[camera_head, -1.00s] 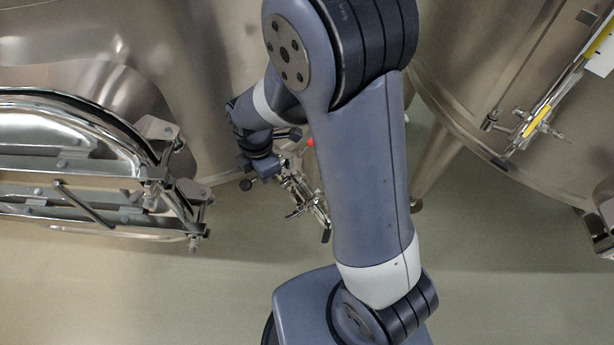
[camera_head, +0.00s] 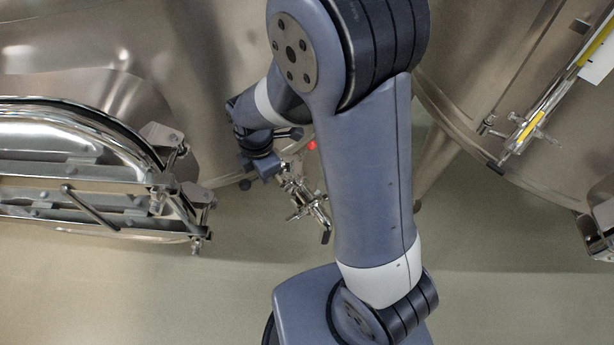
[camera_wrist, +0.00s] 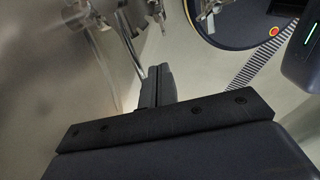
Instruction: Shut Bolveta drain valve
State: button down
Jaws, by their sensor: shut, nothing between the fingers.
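A drain fitting of bright metal parts (camera_head: 308,202) with a black-tipped handle shows in the head view, left of my arm and low beside the vat. I cannot tell from these views whether the valve is open or shut, and no name label is readable. My gripper (camera_wrist: 158,75) is shut and empty in the wrist view. In the head view my gripper (camera_head: 266,166) is at the upper left end of the fitting; whether it touches is unclear. In the wrist view metal pipework (camera_wrist: 128,38) stands behind and left of the fingers.
A steel vat (camera_head: 215,60) stands behind my wrist, with a hatch (camera_head: 85,195) sticking out at left. Another vat (camera_head: 490,65) with a yellow-marked gauge (camera_head: 535,118) is at right. A red spot (camera_head: 312,145) shows by my arm. The floor (camera_head: 140,290) in front is clear.

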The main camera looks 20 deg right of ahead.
notch_tip(320, 180, up, 5)
jog(key=p, duration=0.3)
jog(key=shift+r+p, duration=0.1)
jog(key=shift+p, duration=0.2)
notch_tip(320, 180, down, 8)
jog(key=b, duration=0.6)
jog(key=shift+w+a, duration=0.15)
jog(key=shift+w, duration=0.2)
jog(key=shift+r, duration=0.1)
